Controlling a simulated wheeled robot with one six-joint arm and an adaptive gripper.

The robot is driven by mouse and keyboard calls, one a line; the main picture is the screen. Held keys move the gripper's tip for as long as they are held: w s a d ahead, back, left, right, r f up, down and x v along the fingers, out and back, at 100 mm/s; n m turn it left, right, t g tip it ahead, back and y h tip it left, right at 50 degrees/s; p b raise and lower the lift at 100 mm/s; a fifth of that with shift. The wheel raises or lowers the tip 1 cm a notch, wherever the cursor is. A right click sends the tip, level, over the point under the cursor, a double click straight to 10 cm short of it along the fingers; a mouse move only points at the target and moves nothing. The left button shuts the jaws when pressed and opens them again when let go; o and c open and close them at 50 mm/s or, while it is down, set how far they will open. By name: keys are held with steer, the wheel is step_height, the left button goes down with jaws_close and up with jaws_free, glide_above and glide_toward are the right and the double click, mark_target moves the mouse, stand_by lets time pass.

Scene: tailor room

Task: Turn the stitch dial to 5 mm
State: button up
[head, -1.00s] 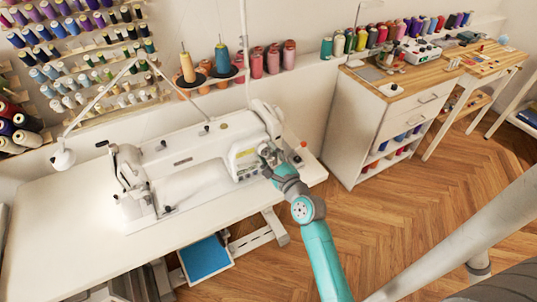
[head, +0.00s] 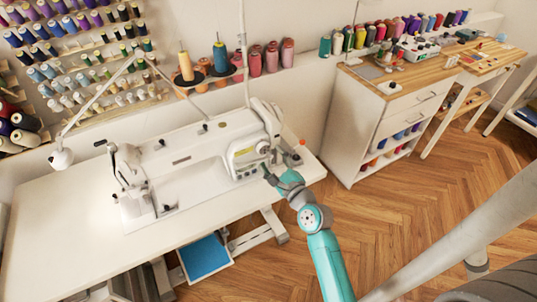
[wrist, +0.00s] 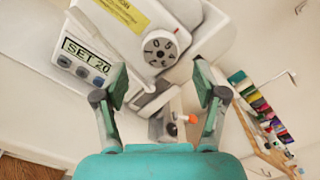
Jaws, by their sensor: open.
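The stitch dial (wrist: 160,48) is a round pale knob with dark numerals on the right end of the white sewing machine (head: 195,148). It also shows in the head view (head: 263,148), too small there to read. In the wrist view it lies ahead of my gripper (wrist: 162,88), between and beyond the fingertips. My gripper is open and empty, apart from the dial. I cannot tell which numeral the dial is set to.
The machine stands on a white table (head: 60,225). A small orange-topped item (wrist: 192,118) is near the machine's right end. Thread spools (head: 225,58) stand behind. A white cabinet (head: 370,130) is to the right, with bare wooden floor (head: 400,210) in front.

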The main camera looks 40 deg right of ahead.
steer(key=shift+v, duration=2.3)
steer(key=s+a+f+n+g+y, duration=0.1)
steer(key=s+a+f+n, duration=0.2)
steer(key=s+a+n, duration=0.35)
steer(key=s+a+f+n+g, duration=0.1)
steer(key=s+a+f+n, duration=0.2)
steer(key=s+a+n, duration=0.4)
steer(key=s+a+r+n+y, duration=0.2)
steer(key=s+a+r+n, duration=0.1)
steer(key=s+n, duration=0.5)
steer(key=s+a+r+n+y, duration=0.2)
steer(key=s+a+r+n, duration=0.1)
steer(key=s+n, duration=0.6)
steer(key=shift+s+a+g, duration=0.3)
steer(key=shift+s+a, duration=0.25)
steer(key=shift+a, duration=0.35)
